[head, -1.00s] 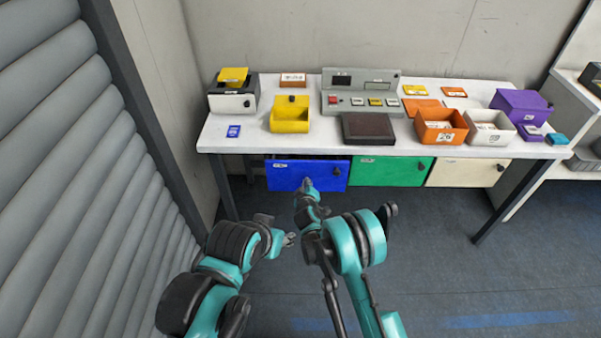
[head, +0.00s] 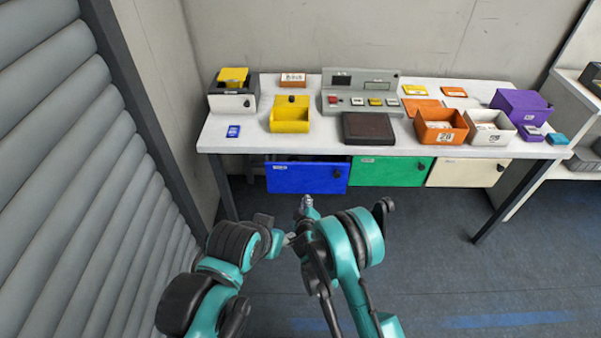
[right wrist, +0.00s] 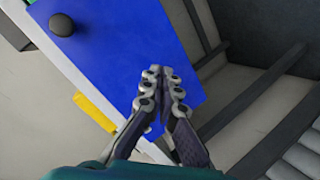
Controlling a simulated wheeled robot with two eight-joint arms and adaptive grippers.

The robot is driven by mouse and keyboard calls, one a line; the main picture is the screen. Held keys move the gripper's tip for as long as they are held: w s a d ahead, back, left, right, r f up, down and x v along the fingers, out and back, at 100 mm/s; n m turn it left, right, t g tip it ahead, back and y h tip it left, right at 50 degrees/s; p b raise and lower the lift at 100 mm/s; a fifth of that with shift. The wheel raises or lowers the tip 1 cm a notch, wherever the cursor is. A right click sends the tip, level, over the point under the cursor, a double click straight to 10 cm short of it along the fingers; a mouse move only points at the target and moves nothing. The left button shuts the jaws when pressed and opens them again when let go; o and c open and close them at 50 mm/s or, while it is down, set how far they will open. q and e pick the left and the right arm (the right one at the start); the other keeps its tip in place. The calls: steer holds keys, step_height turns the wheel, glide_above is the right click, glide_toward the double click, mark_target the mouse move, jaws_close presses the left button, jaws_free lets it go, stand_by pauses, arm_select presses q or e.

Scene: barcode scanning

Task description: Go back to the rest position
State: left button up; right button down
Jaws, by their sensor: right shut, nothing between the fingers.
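My right gripper (head: 306,201) is below the table's front edge, in front of the blue drawer (head: 306,178). In the right wrist view my right gripper (right wrist: 163,72) is shut and empty, its fingertips together, with the blue drawer front (right wrist: 140,45) behind it. My left gripper (head: 288,239) is only partly visible, beside my right arm; its fingers are too small and hidden to read.
The white table (head: 235,148) carries a yellow bin (head: 290,120), a control panel (head: 362,85), a dark pad (head: 368,128), an orange bin (head: 430,134) and a purple box (head: 522,100). Green (head: 388,171) and cream (head: 455,174) drawers hang below. A ribbed shutter (head: 60,160) stands left.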

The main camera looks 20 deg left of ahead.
steer(key=w+d+r+m+g+h, duration=0.1)
steer(key=w+d+r+m+h, duration=0.15)
steer(key=d+r, duration=0.9)
steer(key=s+d+r+m+g, duration=0.1)
steer(key=s+d+r+m, duration=0.15)
steer(key=d+r, duration=0.35)
steer(key=s+d+r+m+g, duration=0.1)
steer(key=s+d+r+m, duration=0.1)
steer(key=s+d+r, duration=0.3)
steer(key=s+d+m+g, duration=0.1)
steer(key=s+d, duration=0.3)
steer(key=s, duration=0.4)
steer(key=s+d+r+m+g, duration=0.1)
steer(key=s+d+m, duration=0.1)
steer(key=s+d, duration=0.3)
steer(key=s+d+r+m+h, duration=0.1)
steer(key=s+d, duration=0.4)
steer(key=s, duration=0.6)
steer(key=shift+r+m+g, duration=0.25)
steer(key=shift+m+g, duration=0.15)
steer(key=shift+m, duration=0.4)
